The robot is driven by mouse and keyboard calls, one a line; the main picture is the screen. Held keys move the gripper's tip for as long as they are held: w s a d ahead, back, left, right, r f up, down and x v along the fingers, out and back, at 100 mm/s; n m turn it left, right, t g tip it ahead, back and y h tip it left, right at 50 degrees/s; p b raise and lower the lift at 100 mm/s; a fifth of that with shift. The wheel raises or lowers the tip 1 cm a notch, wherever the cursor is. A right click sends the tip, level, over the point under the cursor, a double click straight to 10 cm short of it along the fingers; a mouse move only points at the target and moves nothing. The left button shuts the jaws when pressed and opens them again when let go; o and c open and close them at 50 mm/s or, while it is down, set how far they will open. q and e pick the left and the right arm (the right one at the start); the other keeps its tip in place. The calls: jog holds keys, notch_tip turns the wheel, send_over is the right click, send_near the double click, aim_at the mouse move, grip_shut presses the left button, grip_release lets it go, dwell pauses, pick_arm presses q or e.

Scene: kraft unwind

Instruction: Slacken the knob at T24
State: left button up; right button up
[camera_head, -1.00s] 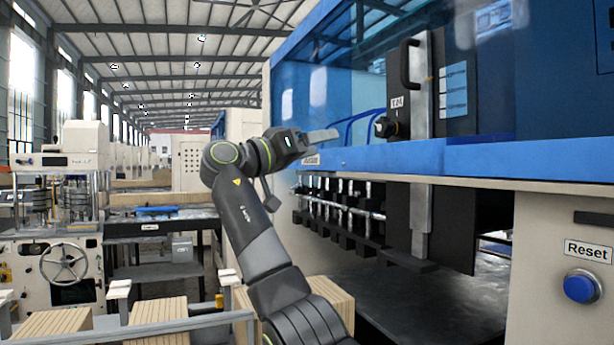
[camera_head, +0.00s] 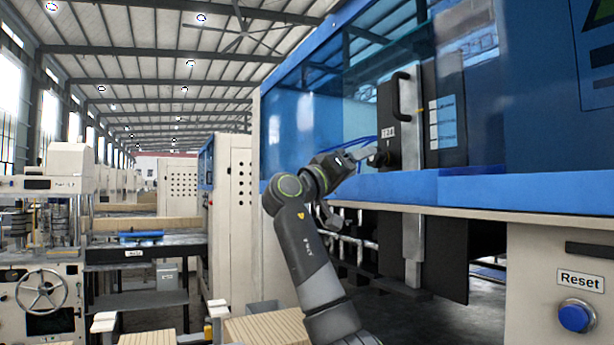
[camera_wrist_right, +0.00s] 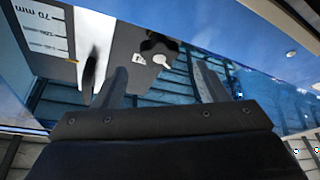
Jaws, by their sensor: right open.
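The dark knob (camera_head: 379,159) sits on a black plate just below the T24 label (camera_head: 388,132), at the machine's blue-framed opening. In the right wrist view the knob (camera_wrist_right: 158,46) is black and lobed, with a pale metal centre. My right gripper (camera_head: 366,155) is close to the knob in the head view, and its tip partly overlaps it there. In the right wrist view my right gripper (camera_wrist_right: 163,84) is open and empty, with the knob beyond and between its fingers. I cannot tell whether they touch; they look apart. My left gripper is out of view.
A black handle (camera_head: 400,95) stands beside the knob on a grey vertical rail (camera_head: 412,185). A blue beam (camera_head: 455,187) runs below the plate. Blue glass (camera_head: 310,125) lies behind. A blue Reset button (camera_head: 576,316) is at the lower right.

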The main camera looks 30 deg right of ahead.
aim_at(372, 158)
jog(key=p+x, duration=0.2)
jog(key=x, duration=0.3)
jog(key=shift+d+r, duration=0.3)
jog(key=shift+f+m+p, duration=0.2)
jog(key=shift+m+p, duration=0.1)
jog(key=shift+m, duration=0.1)
jog(key=shift+s+m+g, duration=0.1)
jog(key=shift+m+g, duration=0.4)
jog(key=shift+g, duration=0.1)
jog(key=a+f+m+g, duration=0.1)
jog(key=m, duration=0.1)
jog(key=a+f+m+g, duration=0.1)
jog(key=a+m, duration=0.1)
jog(key=b+v, duration=0.5)
jog(key=v, duration=0.9)
jog(key=shift+w+a, duration=0.15)
jog(key=shift+w, duration=0.1)
